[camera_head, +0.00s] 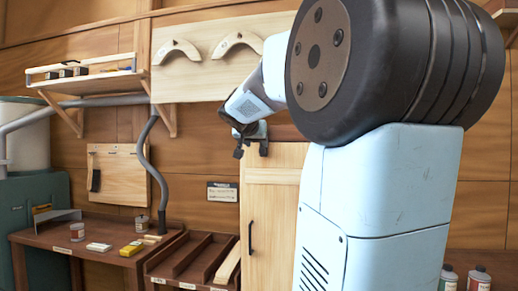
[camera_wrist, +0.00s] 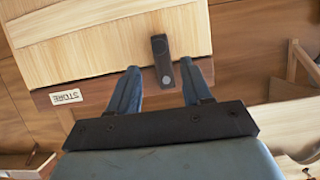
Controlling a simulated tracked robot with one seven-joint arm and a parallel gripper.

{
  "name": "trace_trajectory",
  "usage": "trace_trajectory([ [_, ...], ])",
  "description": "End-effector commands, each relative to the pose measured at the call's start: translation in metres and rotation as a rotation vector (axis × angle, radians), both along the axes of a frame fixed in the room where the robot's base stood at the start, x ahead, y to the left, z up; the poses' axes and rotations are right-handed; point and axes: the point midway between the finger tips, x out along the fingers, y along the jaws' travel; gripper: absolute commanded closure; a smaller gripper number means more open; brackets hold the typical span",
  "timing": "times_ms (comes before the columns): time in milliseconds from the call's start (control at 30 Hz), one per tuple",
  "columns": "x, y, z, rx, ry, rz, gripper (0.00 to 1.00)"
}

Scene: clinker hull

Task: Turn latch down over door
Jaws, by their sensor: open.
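The pale wooden door (camera_head: 272,205) is closed, with a black handle on its left side. In the wrist view the door (camera_wrist: 95,50) fills the upper left, seen upside down. The dark latch (camera_wrist: 160,48) has its round pivot on the brown header, and its free end lies over the door's face, so it points down over the door. My gripper (camera_wrist: 160,72) is open, with one finger on each side of the latch in the picture; I cannot tell whether either touches it. In the head view my gripper (camera_head: 243,140) is at the door's top edge.
A STORE label (camera_wrist: 66,97) is on the header. A plank with two curved wooden pieces (camera_head: 206,50) is above and left of the door. A shelf (camera_head: 90,80) and a workbench (camera_head: 95,235) stand left. My arm hides the door's right side.

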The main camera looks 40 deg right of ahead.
Motion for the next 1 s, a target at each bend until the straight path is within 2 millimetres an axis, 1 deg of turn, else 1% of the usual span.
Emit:
trace_trajectory([
  [33,-0.005,0.006,0.003,0.000,-0.001,0.002,0.51],
  [100,-0.011,0.012,0.007,0.000,-0.001,0.000,0.51],
  [300,-0.019,0.021,0.011,0.000,0.002,-0.001,0.51],
  [867,-0.020,0.022,0.011,0.000,0.001,0.000,0.51],
  [933,-0.022,0.024,0.009,0.003,0.008,0.004,0.51],
  [1000,-0.028,0.032,0.002,0.013,0.027,0.018,0.51],
])
